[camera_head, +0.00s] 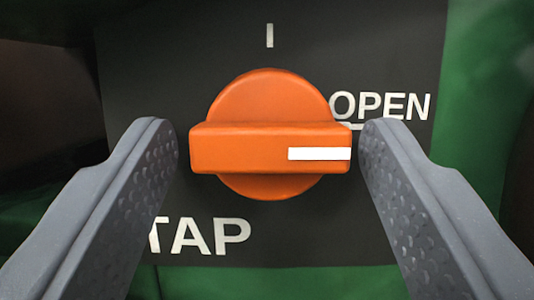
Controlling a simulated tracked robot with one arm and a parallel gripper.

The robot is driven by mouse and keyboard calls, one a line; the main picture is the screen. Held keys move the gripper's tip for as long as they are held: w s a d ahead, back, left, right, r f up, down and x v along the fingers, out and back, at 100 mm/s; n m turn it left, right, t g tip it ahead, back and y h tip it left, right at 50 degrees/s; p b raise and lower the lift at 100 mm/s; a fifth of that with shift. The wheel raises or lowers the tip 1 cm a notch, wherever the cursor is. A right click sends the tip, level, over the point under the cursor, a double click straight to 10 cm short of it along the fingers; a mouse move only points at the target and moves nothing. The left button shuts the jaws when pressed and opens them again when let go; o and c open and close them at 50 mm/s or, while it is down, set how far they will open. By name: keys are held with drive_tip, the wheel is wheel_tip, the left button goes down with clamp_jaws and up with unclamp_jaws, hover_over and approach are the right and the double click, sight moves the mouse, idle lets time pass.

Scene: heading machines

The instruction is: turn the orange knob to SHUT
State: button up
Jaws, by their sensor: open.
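The orange knob (230,150) sits in the middle of the view on a dark plate (170,60). Its raised bar lies level, and a white mark (320,154) on the bar's right end points right, just below the word OPEN (380,106). A short white tick (270,36) is above the knob. The word SHUT does not show. My gripper (268,150) is open, with one grey finger on each side of the knob, beyond the two ends of the bar. Small gaps seem to show between fingers and bar; contact is hard to judge.
The word TAP (200,236) is at the lower left of the plate, partly hidden by my left finger. Green machine casing (485,110) surrounds the plate at the right and below. Dark, blurred areas lie at the far left and right.

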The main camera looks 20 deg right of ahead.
drive_tip(key=shift+c, duration=0.4)
drive_tip(key=c, duration=0.9)
drive_tip(key=shift+a, duration=0.15)
